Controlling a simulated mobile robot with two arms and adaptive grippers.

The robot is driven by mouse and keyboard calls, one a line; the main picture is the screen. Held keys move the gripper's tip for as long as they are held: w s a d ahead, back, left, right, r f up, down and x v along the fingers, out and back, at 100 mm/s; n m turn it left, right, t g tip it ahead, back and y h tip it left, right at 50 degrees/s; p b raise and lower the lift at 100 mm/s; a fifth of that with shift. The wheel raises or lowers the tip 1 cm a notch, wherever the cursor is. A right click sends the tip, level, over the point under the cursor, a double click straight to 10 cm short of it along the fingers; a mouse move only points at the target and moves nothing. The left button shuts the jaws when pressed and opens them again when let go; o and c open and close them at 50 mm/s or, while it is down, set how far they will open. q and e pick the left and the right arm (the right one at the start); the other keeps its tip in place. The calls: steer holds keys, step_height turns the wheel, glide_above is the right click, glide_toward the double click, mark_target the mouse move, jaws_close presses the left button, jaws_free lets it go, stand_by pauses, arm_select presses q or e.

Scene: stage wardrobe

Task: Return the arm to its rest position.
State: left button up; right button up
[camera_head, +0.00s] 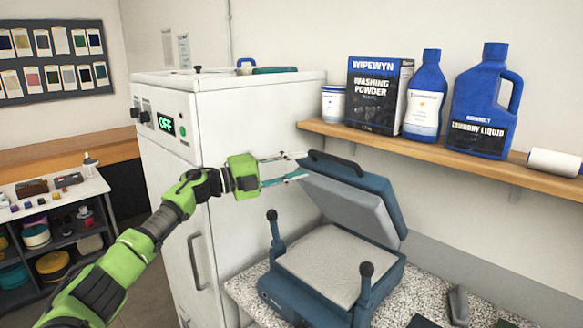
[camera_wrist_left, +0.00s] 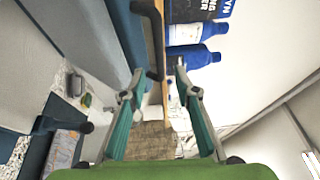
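My left gripper (camera_head: 300,165) reaches in from the left, in front of the white cabinet. Its two fingers are apart with nothing between them; the gap also shows in the left wrist view (camera_wrist_left: 159,76). The fingertips are close to the black lid handle (camera_head: 336,164) of a blue press (camera_head: 388,192). In the left wrist view the handle (camera_wrist_left: 152,40) is just beyond the tips, and I cannot tell whether they touch. The press lid is raised, showing its grey pads. My right gripper is not in view.
The press stands on a speckled counter (camera_head: 247,290). A white cabinet (camera_head: 165,200) with an "OFF" display is behind my arm. A wooden shelf (camera_head: 450,153) holds washing powder (camera_head: 374,95), blue bottles (camera_head: 480,102) and a white roll (camera_head: 553,162). A low shelf unit (camera_head: 60,205) is at left.

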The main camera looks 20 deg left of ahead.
arm_select(q)
steer(key=shift+s+a, duration=0.4)
steer(key=shift+s, duration=0.05)
